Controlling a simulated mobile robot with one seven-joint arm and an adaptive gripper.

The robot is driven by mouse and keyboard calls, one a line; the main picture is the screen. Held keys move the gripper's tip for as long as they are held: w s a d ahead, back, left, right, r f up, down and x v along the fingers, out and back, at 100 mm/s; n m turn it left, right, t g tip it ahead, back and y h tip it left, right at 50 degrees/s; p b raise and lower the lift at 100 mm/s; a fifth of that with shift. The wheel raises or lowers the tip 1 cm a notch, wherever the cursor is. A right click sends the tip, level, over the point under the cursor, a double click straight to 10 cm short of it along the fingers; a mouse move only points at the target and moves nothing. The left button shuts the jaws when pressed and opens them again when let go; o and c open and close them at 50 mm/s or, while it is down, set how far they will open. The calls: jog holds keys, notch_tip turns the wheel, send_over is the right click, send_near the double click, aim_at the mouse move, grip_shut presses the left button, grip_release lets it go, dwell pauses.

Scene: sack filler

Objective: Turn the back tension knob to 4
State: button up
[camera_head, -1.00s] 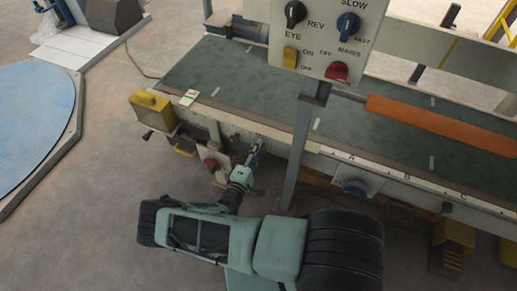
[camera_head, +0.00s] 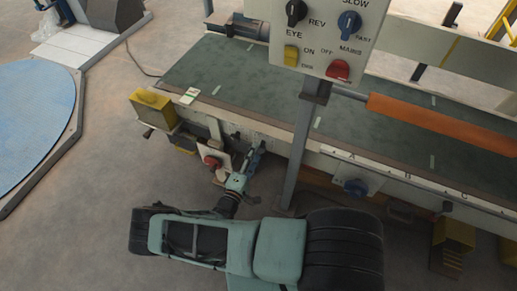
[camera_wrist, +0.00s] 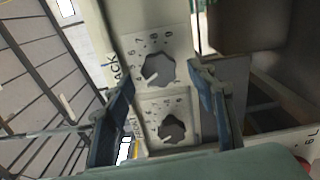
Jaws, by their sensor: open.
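In the wrist view a grey knob (camera_wrist: 158,71) sits on a pale plate with numerals around it. Letters reading "ACK" stand at its left, partly cut off, so it looks like the back knob. Its pale pointer mark faces lower left. A second grey knob (camera_wrist: 172,129) is on a plate below it, its label mostly hidden. My gripper (camera_wrist: 161,76) is open, with one finger left and one right of the upper knob in the picture. I cannot tell whether they touch it. In the head view my gripper (camera_head: 250,158) is at the machine's front side; the knobs are not clear there.
A red knob (camera_head: 212,162) is left of my gripper and a blue knob (camera_head: 355,187) is to its right. A post (camera_head: 298,150) holds a switch panel (camera_head: 325,40) above. A yellow box (camera_head: 153,107) sits at the machine's left corner.

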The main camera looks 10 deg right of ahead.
jog(key=shift+v, duration=1.85)
